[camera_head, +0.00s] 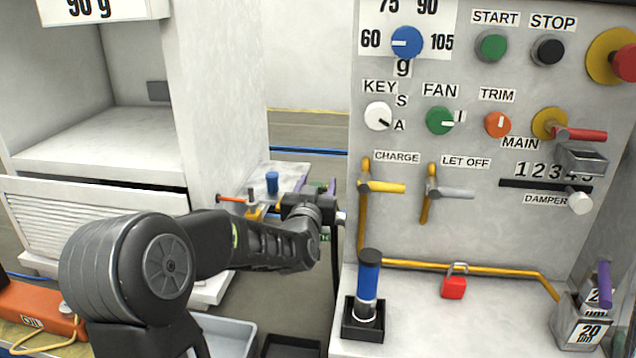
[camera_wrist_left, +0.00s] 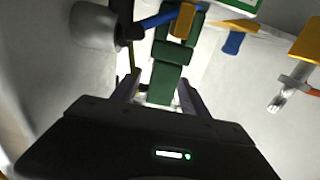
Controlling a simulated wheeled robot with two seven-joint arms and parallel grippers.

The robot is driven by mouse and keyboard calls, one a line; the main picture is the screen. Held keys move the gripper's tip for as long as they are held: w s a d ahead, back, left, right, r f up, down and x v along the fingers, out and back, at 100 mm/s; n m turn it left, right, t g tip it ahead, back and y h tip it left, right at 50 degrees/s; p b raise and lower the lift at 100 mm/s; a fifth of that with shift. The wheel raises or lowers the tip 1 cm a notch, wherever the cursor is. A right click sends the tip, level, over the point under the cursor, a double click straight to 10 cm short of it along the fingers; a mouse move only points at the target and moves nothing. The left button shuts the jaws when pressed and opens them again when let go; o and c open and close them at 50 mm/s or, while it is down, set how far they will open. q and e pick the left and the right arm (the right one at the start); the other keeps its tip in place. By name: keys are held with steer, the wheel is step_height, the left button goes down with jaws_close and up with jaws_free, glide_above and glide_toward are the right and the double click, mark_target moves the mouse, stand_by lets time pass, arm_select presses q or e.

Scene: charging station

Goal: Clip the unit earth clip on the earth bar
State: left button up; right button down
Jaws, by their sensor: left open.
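My left gripper (camera_head: 322,210) reaches from the left toward the gap beside the control panel. In the left wrist view its two fingers (camera_wrist_left: 158,96) are apart, with a long green clip-like piece (camera_wrist_left: 168,77) seen between and beyond them. I cannot tell whether the fingers touch this piece. It looks like the earth clip, but its identity is not certain. A blue bar (camera_wrist_left: 158,19) and an orange block (camera_wrist_left: 184,20) are at its far end. In the head view my gripper hides most of this area, and the earth bar cannot be picked out. My right gripper is not in view.
The control panel (camera_head: 470,230) stands close right of my gripper, with yellow and grey levers. A blue-handled tool (camera_head: 369,280) stands upright in a black holder on its ledge, beside a red padlock (camera_head: 454,286). A white cabinet (camera_head: 215,100) stands at left.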

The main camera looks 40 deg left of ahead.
arm_select(q)
steer(key=v, duration=0.5)
steer(key=shift+s+d+r, duration=0.1)
steer(key=shift+s, duration=0.15)
steer(key=shift+s+d, duration=0.3)
steer(key=shift+s, duration=0.15)
stand_by(0.3)
